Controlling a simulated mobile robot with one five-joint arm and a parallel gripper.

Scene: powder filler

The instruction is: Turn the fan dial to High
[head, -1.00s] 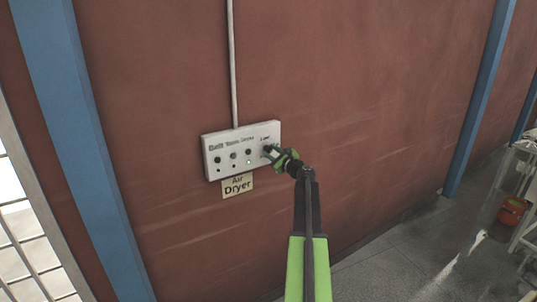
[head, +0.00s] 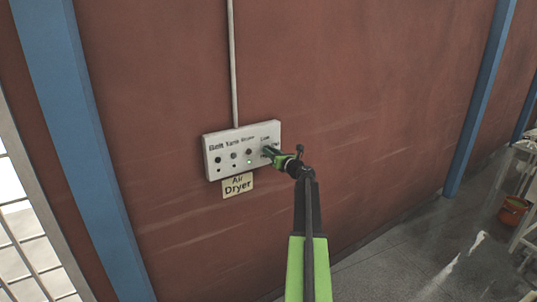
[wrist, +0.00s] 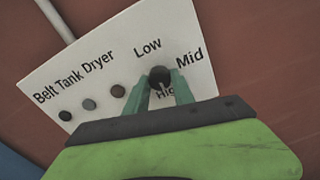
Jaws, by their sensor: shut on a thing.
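The fan dial (wrist: 160,75) is a dark round knob on the white control panel (wrist: 120,50). In the wrist view, "Low" is printed above it to the left, "Mid" to its right and "High" just below, partly covered by the fingers. My gripper (wrist: 161,84) has its two green fingers on either side of the dial and is shut on it. A short pale line shows at the knob's lower edge, toward "High", but I cannot tell for sure that it is the pointer. In the head view, my gripper (head: 268,152) is at the panel's right end and hides the dial.
Left of the dial are smaller knobs labelled Belt (wrist: 65,116), Tank (wrist: 89,104) and Dryer (wrist: 118,91). An "Air Dryer" sign (head: 238,185) hangs below the panel. Blue posts (head: 85,150) stand along the red wall. An orange bucket (head: 513,211) is on the floor at right.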

